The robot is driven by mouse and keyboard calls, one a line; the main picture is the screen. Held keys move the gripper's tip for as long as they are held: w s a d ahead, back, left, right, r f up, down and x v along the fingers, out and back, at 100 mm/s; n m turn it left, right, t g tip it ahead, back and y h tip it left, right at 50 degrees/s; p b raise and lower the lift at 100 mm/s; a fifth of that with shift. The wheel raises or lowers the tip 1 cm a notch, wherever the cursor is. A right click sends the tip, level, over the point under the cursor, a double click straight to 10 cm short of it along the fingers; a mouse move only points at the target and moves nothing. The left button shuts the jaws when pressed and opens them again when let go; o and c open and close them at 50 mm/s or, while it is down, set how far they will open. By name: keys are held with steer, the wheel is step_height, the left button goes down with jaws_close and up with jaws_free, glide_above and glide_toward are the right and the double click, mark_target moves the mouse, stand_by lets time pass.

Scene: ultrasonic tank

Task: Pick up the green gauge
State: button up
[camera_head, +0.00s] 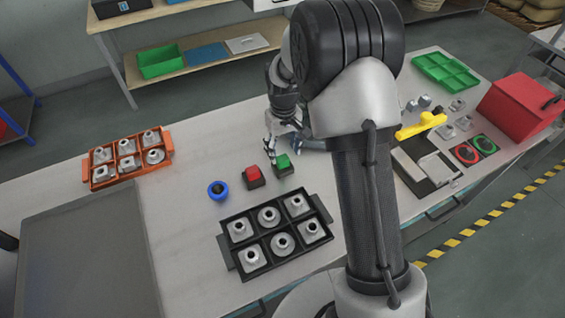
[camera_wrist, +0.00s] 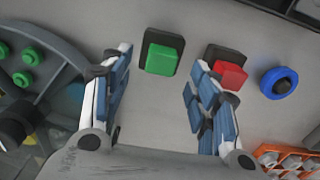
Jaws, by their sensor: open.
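A green block on a black base (camera_head: 283,163) stands on the bench below my gripper (camera_head: 273,146) in the head view. In the wrist view, the green block (camera_wrist: 162,58) lies just beyond the gap between my fingers (camera_wrist: 160,72), nearer the left finger. My gripper is open and empty, with nothing between its pads. A round green-ringed piece (camera_head: 484,144) also lies at the right of the bench, beside a red-ringed one. I cannot tell which green thing is the gauge.
A red block (camera_head: 254,176) and a blue ring (camera_head: 218,190) stand close left of the green block. A black tray (camera_head: 229,219) and an orange tray (camera_head: 101,184) hold metal parts. A yellow tool (camera_head: 421,125), a green tray (camera_head: 446,72) and a red box (camera_head: 520,106) are right.

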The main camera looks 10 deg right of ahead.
mark_target(283, 159)
step_height(283, 159, down, 5)
steer(key=shift+s+a+f+b, duration=0.1)
steer(key=shift+s+b, duration=0.05)
steer(key=shift+b, duration=0.6)
steer(key=shift+c, duration=0.5)
steer(key=c, duration=1.1)
